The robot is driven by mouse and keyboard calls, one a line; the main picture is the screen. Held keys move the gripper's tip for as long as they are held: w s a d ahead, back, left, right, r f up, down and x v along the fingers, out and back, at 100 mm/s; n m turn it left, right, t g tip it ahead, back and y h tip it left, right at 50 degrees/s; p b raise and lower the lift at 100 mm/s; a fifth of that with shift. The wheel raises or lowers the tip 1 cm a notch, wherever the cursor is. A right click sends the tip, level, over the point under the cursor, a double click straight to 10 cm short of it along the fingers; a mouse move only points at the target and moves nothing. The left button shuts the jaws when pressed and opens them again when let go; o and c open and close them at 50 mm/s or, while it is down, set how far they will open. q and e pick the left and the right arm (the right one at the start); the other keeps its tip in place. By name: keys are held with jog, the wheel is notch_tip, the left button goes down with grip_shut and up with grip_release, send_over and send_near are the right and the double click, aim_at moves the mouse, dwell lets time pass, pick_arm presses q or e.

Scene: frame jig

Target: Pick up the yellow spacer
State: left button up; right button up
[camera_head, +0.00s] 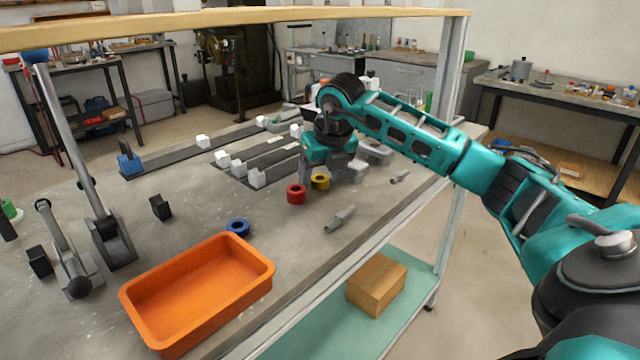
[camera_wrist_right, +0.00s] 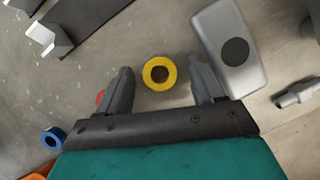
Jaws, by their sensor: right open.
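The yellow spacer (camera_head: 320,181) is a short ring lying flat on the grey bench, close to the red spacer. In the right wrist view the yellow spacer (camera_wrist_right: 159,73) shows whole, with its hole facing the camera. My right gripper (camera_head: 325,178) is over that spot. In the wrist view the fingers of my right gripper (camera_wrist_right: 165,82) stand apart, one on each side of the yellow spacer, with nothing held. Whether the fingertips are down at its height is hard to tell. My left gripper is not in view.
The red spacer (camera_head: 296,194) lies just left of the yellow one. A blue spacer (camera_head: 238,227) lies near the orange tray (camera_head: 200,292). A grey pin (camera_head: 340,219) lies in front. A grey block with a dark round spot (camera_wrist_right: 230,45) stands beside one finger.

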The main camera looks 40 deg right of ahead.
jog(key=c, duration=1.1)
jog(key=shift+r, duration=0.2)
